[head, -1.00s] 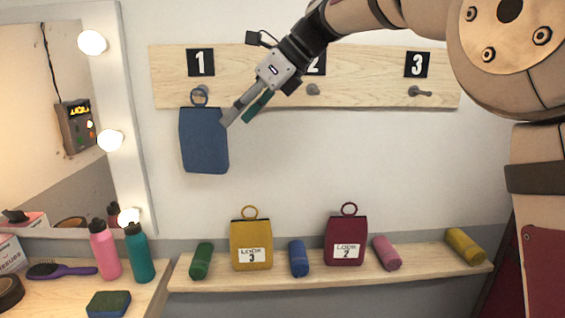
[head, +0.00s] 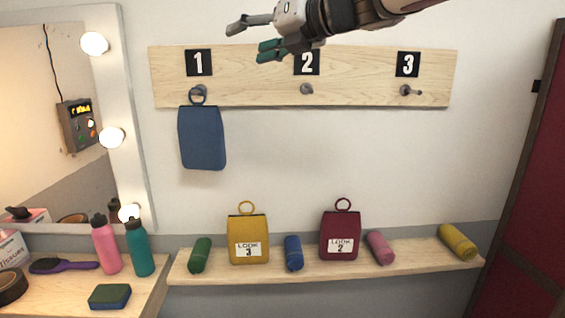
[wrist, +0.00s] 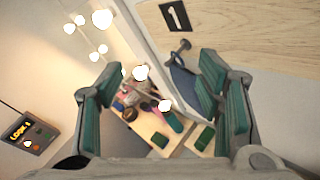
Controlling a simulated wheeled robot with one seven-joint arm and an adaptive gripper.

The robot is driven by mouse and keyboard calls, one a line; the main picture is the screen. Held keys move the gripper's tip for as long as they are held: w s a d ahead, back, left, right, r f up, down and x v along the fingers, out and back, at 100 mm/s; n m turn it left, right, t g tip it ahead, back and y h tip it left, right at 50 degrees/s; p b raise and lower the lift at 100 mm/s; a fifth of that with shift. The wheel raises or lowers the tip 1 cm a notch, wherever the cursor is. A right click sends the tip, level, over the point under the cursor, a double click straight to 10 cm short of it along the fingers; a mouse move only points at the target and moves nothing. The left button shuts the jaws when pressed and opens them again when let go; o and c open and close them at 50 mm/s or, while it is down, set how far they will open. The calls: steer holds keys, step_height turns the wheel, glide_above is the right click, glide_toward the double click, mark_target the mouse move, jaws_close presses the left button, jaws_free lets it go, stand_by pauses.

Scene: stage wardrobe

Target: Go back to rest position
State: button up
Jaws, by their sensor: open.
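My gripper (head: 252,38) is open and empty, high in front of the hook board, above and to the right of the blue bag. It also shows open in the wrist view (wrist: 165,90), with nothing between its fingers. The blue bag (head: 202,138) hangs by its ring from the hook under number 1. In the wrist view the blue bag (wrist: 183,84) is partly hidden behind the right finger. The yellow bag marked LOOK 3 (head: 248,232) and the dark red bag marked LOOK 2 (head: 340,228) stand on the shelf.
The hook board (head: 400,66) has bare hooks under 2 and 3. The shelf (head: 410,262) also holds several coloured rolls. At left are a lit mirror (head: 50,120), a pink bottle (head: 106,246), a teal bottle (head: 140,250) and a sponge (head: 110,296). A red door (head: 530,200) is at right.

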steer(key=s+d+r+m+t+h, duration=0.1)
steer(key=d+r+m+t+h, duration=0.2)
steer(key=d+m, duration=0.35)
steer(key=d+r+m+t+h, duration=0.1)
steer(key=d+m+t+h, duration=0.25)
steer(key=d+m, duration=0.35)
steer(key=s+d+f+m+h, duration=0.7)
steer(key=d+f+m, duration=0.3)
steer(key=m, duration=0.4)
steer(key=s+f+m+g, duration=1)
steer(key=s+f+m, duration=0.3)
steer(key=s+f, duration=1)
steer(key=shift+s+d+f+m+y, duration=0.35)
steer(key=shift+s+d+f, duration=0.1)
steer(key=shift+f, duration=0.2)
steer(key=shift+g, duration=0.25)
